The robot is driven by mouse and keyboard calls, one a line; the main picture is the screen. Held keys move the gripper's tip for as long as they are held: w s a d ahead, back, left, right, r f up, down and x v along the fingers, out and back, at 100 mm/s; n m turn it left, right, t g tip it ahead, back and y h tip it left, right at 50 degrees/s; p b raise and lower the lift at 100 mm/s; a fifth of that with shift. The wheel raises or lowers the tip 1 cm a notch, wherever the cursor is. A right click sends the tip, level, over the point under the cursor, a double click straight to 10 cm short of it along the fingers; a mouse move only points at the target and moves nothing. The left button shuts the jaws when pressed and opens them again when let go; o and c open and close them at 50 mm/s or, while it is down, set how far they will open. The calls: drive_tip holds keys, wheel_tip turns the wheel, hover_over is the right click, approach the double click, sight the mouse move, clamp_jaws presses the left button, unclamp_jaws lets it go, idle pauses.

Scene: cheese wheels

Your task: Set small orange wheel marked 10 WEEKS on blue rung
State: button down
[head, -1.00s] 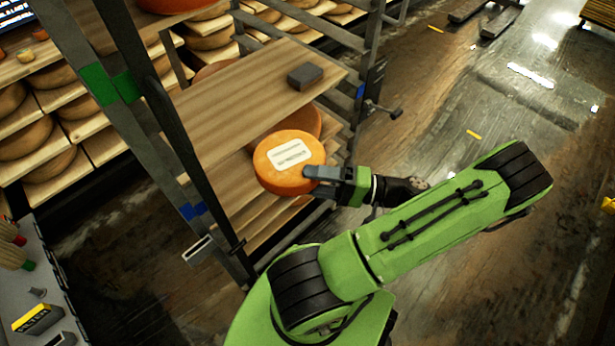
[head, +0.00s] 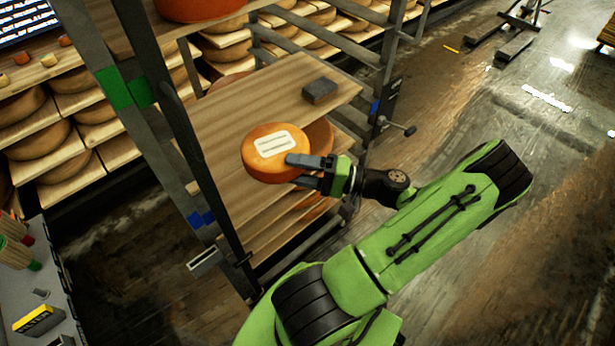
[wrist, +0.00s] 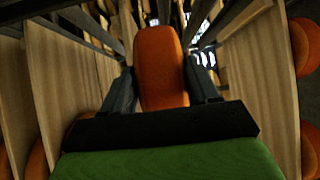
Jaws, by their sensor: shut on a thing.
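My gripper (head: 304,170) is shut on the rim of an orange cheese wheel (head: 262,160). The wheel lies about level, with a pale label on top whose print is too small to read. In the head view it overlaps the front edge of the board with the grey block (head: 225,112). In the wrist view the wheel (wrist: 160,65) sits between the two fingers, with boards on both sides. Blue marks show on the rack's left post (head: 200,219) and right post (head: 375,107), close to that board's level. I cannot tell whether the wheel touches the board.
A dark grey block (head: 319,90) lies on the board's right part. Another orange wheel (head: 320,138) shows partly behind the held wheel, lower down. Green marks (head: 114,89) are higher on the left post. A red-orange wheel (head: 200,8) rests on the upper shelf.

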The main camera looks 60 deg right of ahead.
sight(268, 143)
drive_tip(key=w+d, duration=0.1)
drive_tip(key=w, duration=0.2)
drive_tip(key=w+d, duration=0.1)
drive_tip(key=w, duration=0.3)
drive_tip(key=w+d+b, duration=0.1)
drive_tip(key=w, duration=0.2)
drive_tip(key=shift+w+r, duration=0.1)
drive_tip(key=shift+w, duration=0.1)
drive_tip(key=shift+w+d+f, duration=0.1)
drive_tip(key=shift+w+f, duration=0.1)
drive_tip(key=shift+f+b, duration=0.8)
drive_tip(key=shift+f, duration=0.2)
drive_tip(key=shift+f, duration=0.25)
drive_tip(key=shift+c, duration=1.4)
unclamp_jaws()
drive_tip(key=shift+s, duration=0.1)
drive_tip(key=shift+o, duration=0.4)
drive_tip(key=shift+f, duration=0.25)
drive_tip(key=r+p+v, duration=0.1)
drive_tip(key=p+v, duration=0.2)
drive_tip(key=v, duration=1.2)
drive_tip(key=shift+s+f, duration=0.35)
